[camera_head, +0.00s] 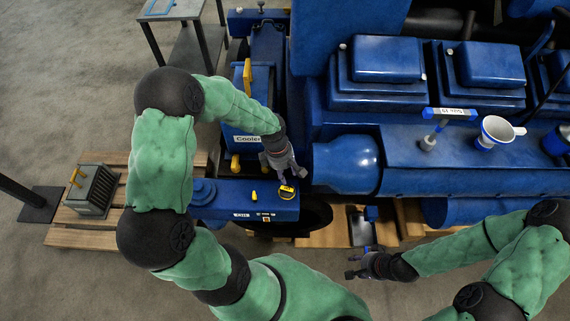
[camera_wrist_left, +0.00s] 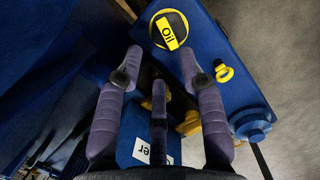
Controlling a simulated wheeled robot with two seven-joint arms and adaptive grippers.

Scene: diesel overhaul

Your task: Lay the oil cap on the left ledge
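The oil cap (camera_head: 286,192) is a black disc with a yellow "Oil" label. It sits at the right end of the top of a blue block-like ledge (camera_head: 225,207) on the engine's left side. I cannot tell whether it lies loose or is seated there. In the left wrist view the cap (camera_wrist_left: 170,30) is just beyond my fingertips. My left gripper (camera_head: 285,174) is just above and behind the cap, its fingers (camera_wrist_left: 160,62) spread with nothing between them. My right gripper (camera_head: 353,267) is open and empty at the lower right, away from the cap.
A small yellow plug (camera_head: 254,196) stands left of the cap; it shows in the wrist view (camera_wrist_left: 224,73). A blue round fitting (camera_head: 203,190) is at the ledge's left end. The "Cooler" housing (camera_head: 245,125) stands behind. A white funnel (camera_head: 495,131) is on the engine.

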